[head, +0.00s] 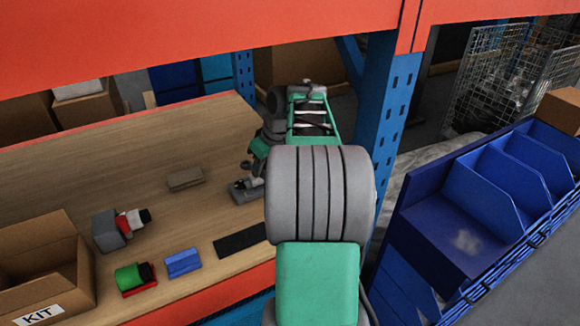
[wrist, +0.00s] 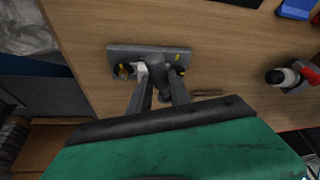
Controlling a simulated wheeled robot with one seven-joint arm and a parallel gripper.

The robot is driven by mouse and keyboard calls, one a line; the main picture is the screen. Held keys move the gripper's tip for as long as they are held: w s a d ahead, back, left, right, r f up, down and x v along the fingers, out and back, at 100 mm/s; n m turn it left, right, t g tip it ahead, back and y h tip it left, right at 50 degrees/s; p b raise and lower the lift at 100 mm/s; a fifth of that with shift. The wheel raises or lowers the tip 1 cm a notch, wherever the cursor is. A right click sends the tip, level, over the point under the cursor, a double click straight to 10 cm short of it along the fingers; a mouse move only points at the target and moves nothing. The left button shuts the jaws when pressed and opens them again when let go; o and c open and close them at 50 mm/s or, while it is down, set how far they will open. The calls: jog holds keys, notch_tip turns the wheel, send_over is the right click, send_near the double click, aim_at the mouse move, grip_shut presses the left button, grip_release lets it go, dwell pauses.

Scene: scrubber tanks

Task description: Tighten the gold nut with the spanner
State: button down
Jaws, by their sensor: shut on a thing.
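A grey plate (head: 243,193) lies on the wooden bench in the head view; it also shows in the wrist view (wrist: 125,53). It carries small yellow-gold parts, one near its right end (wrist: 180,66) and one near its left end (wrist: 122,70). I cannot tell which is the gold nut. My gripper (wrist: 160,84) is low over the plate's near edge, its fingers closed on a small grey thing that looks like part of the spanner (wrist: 141,69). The fingers hide most of it, and I cannot tell whether it touches a nut.
A flat block (head: 185,178), a grey fixture with a red-and-white part (head: 110,230), a green cylinder (head: 130,276), a blue block (head: 183,263) and a black mat (head: 241,242) lie on the bench. A KIT carton (head: 70,285) stands left. A blue upright (head: 390,100) stands right.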

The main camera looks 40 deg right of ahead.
jog(key=shift+s+d+f+b, duration=0.65)
jog(key=shift+d+f, duration=0.2)
jog(key=shift+d, duration=0.45)
jog(key=shift+s+d+f+b, duration=0.55)
jog(key=shift+d+f+b, duration=0.2)
jog(key=shift+d, duration=0.55)
jog(key=shift+s+d+f+b, duration=0.65)
jog(key=shift+d+f, duration=0.25)
jog(key=shift+d, duration=0.4)
jog(key=shift+w+a+r+m+h+b, duration=0.15)
jog(key=shift+a+m+h+b, duration=0.3)
jog(key=shift+m+b, duration=0.4)
jog(key=shift+w+a+f+m+h+b, duration=0.1)
jog(key=shift+a+m+h+b, duration=0.1)
jog(key=shift+a+m+b, duration=0.6)
jog(key=shift+w+a+r+m+h+b, duration=0.1)
jog(key=shift+w+a+m+h+b, duration=0.2)
jog(key=shift+m+b, duration=0.6)
jog(key=shift+w+a+m+h+b, duration=0.2)
jog(key=shift+a+m+h+b, duration=0.3)
jog(key=shift+m+b, duration=0.4)
jog(key=shift+w+a+r+m+g+h, duration=0.15)
jog(key=shift+w+a+m+g, duration=0.1)
jog(key=shift+m, duration=0.3)
jog(key=shift+w+a+f+m+g+h, duration=0.1)
jog(key=shift+a+m+g, duration=0.15)
jog(key=shift+m, duration=0.25)
jog(key=shift+d, duration=0.1)
